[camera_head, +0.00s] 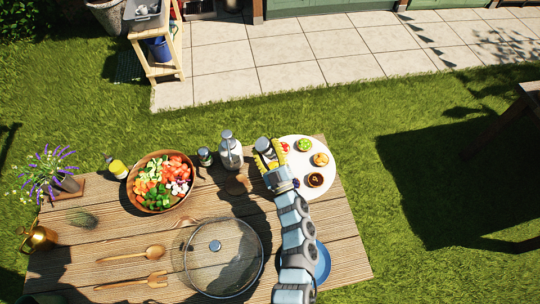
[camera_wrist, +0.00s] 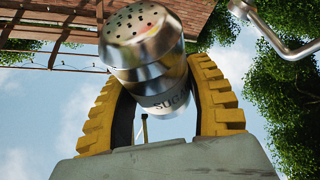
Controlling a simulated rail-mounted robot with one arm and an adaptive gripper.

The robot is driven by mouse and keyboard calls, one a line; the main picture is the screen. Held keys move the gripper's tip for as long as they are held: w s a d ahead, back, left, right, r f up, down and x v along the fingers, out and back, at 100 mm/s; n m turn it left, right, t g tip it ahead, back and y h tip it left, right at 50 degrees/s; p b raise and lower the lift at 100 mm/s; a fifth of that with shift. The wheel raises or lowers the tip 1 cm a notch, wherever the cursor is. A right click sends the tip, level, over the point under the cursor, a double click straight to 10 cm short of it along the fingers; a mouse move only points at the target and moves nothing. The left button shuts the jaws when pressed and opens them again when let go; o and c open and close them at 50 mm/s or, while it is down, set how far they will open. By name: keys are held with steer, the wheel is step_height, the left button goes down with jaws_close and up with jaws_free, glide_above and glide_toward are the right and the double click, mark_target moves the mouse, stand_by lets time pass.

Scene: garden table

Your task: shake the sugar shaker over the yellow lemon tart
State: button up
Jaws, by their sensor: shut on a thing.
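My gripper (camera_head: 267,154), with yellow fingers, is shut on the silver sugar shaker (camera_head: 263,144) at the left edge of the white plate. The wrist view shows the shaker (camera_wrist: 150,50) between both fingers, its holed lid and part of its "SUG" lettering visible. Its exact tilt and its height above the table are unclear. A small tart with a yellowish top (camera_head: 320,159), which looks like the lemon tart, lies on the right part of the plate (camera_head: 327,145). The shaker is left of it, not over it. No falling sugar shows.
The plate also holds a green tart (camera_head: 303,144) and a dark one (camera_head: 315,180); my arm hides its left part. A tall silver-topped bottle (camera_head: 230,150) and a small jar (camera_head: 205,157) stand left of my gripper. A salad bowl (camera_head: 138,192) and glass lid (camera_head: 240,270) occupy the table.

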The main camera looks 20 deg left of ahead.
mark_target(266, 141)
step_height(266, 141, up, 4)
steer(key=shift+r, duration=0.15)
steer(key=shift+f, duration=2.35)
steer(key=shift+r, duration=0.1)
